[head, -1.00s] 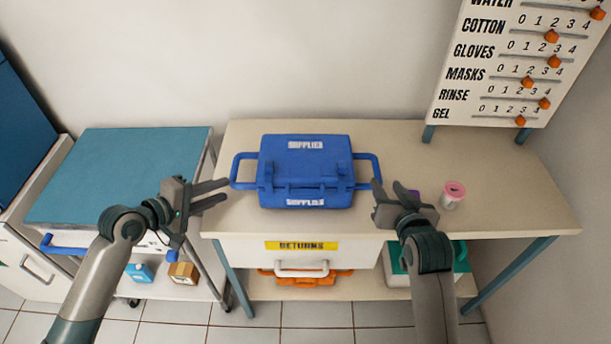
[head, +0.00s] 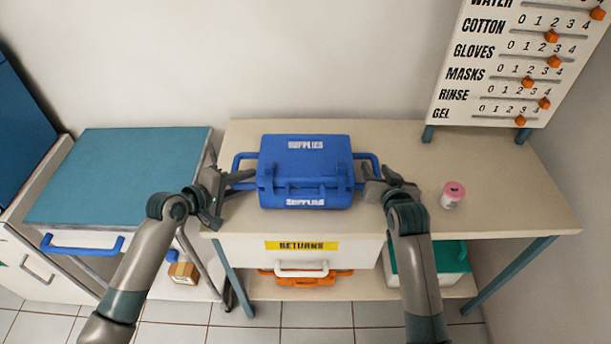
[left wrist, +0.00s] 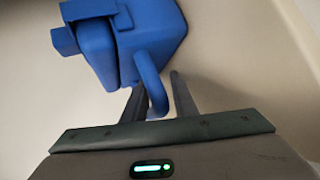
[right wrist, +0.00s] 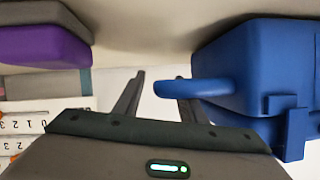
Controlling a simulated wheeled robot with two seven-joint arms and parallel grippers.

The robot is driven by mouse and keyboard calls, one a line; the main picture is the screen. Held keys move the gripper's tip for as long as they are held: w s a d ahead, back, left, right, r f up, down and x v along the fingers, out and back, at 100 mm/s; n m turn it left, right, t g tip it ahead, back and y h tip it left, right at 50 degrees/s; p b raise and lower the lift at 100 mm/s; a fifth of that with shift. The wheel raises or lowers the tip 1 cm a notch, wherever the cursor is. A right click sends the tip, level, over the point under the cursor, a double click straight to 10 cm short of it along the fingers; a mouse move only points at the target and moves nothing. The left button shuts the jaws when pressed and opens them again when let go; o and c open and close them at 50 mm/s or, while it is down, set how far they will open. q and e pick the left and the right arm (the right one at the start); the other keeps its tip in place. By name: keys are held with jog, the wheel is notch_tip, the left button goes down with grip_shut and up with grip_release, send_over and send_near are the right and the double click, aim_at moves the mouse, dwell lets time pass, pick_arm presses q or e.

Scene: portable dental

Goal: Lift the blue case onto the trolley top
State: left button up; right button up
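The blue case (head: 305,172), labelled SUPPLIES, sits shut on the beige table with a loop handle at each side. My left gripper (head: 240,182) is open at its left handle; in the left wrist view the handle (left wrist: 152,80) reaches between the two fingers. My right gripper (head: 371,178) is at the right handle; in the right wrist view its fingers are apart and the handle end (right wrist: 190,88) lies close to the right finger, reaching into the gap. The trolley (head: 120,170), with a teal top, stands left of the table, its top bare.
A pink-lidded jar (head: 453,194) stands on the table (head: 500,205) at right. A purple object (right wrist: 40,45) shows in the right wrist view. A slider board (head: 510,60) stands at the back right. A drawer marked RETURNS (head: 300,246) is below the case.

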pick_arm(q)
jog(key=c, duration=0.5)
pick_arm(e)
jog(key=c, duration=0.5)
pick_arm(q)
grip_shut()
pick_arm(e)
grip_shut()
pick_arm(q)
jog(key=shift+s+f, duration=0.1)
jog(key=shift+f, duration=0.1)
pick_arm(e)
jog(key=shift+s+f, duration=0.1)
jog(key=shift+f, duration=0.15)
pick_arm(q)
jog(key=shift+r, duration=0.1)
pick_arm(e)
jog(key=shift+r, duration=0.1)
